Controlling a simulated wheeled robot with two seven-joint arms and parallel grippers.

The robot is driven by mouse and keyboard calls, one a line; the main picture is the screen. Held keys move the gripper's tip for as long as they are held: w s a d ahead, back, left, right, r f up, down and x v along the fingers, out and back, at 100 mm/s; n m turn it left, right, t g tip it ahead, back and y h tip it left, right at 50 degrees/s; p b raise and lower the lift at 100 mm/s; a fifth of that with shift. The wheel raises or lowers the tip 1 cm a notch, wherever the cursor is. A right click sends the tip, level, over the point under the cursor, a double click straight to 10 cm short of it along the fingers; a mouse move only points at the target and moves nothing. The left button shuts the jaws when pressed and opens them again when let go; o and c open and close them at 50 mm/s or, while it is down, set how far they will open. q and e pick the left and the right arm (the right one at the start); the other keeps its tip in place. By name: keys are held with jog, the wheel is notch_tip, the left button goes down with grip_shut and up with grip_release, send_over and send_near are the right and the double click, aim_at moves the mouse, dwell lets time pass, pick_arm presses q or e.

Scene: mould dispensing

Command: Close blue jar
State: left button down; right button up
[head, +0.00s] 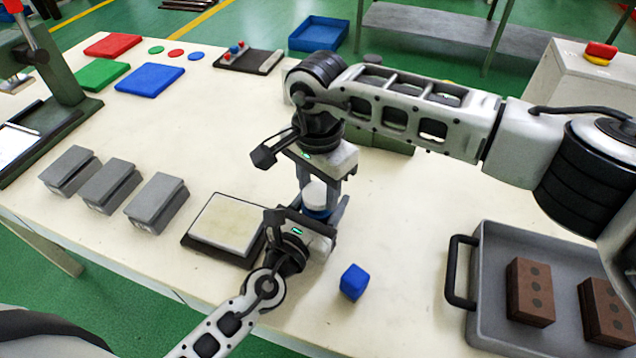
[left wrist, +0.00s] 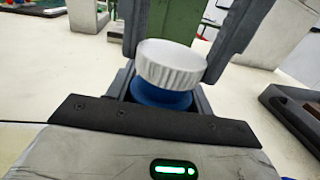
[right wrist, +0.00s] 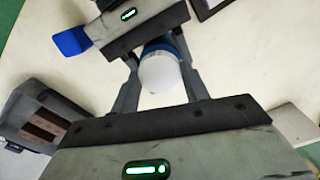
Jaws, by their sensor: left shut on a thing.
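The blue jar (head: 317,213) stands upright on the table in the head view, with a white ribbed lid (head: 314,194) on its top. The jar also shows in the left wrist view (left wrist: 160,97), below the lid (left wrist: 170,62). My left gripper (head: 325,215) is shut on the jar body from the near side, low over the table. My right gripper (head: 317,183) points down from above, with one finger on each side of the lid. The lid also shows between those fingers in the right wrist view (right wrist: 160,73). Whether they press on it is unclear.
A blue cube (head: 354,281) lies in front of the jar. A scale-like plate (head: 228,222) is to the left, with grey blocks (head: 110,185) beyond it. A grey tray (head: 482,258) with brown bricks (head: 529,291) stands at the right. Free table lies between the jar and the tray.

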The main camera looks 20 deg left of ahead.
jog(key=m, duration=0.6)
jog(key=shift+m, duration=0.4)
jog(key=m, duration=0.4)
jog(key=shift+m, duration=0.4)
jog(key=o, duration=1.1)
jog(key=shift+o, duration=0.2)
notch_tip(320, 180, up, 12)
pick_arm(q)
jog(key=c, duration=0.5)
grip_release()
